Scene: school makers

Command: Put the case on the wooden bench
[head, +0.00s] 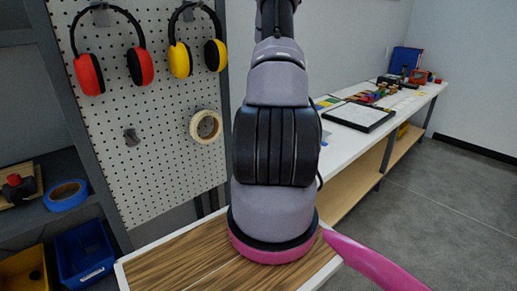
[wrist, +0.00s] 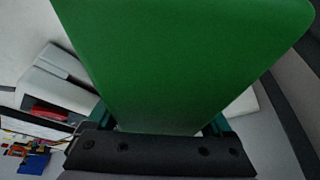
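A large smooth green object, which looks like the case (wrist: 185,60), fills the upper middle of the wrist view. My gripper (wrist: 160,125) is at its lower end, with a finger at each side, and appears shut on it. Most of the case's shape is cut off by the frame. In the head view my arm hides the gripper, and no case shows. The wooden bench (head: 180,262) has a brown wood-grain top with a white edge, at the bottom of the head view. My arm stands in front of much of it.
A long white table (head: 345,146) runs to the back right, with a dark-framed tray (head: 358,117) and several coloured items. A pegboard (head: 160,150) holds ear defenders (head: 88,75) and tape (head: 206,127). A blue bin (head: 84,255) sits at lower left. Visible bench top is clear.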

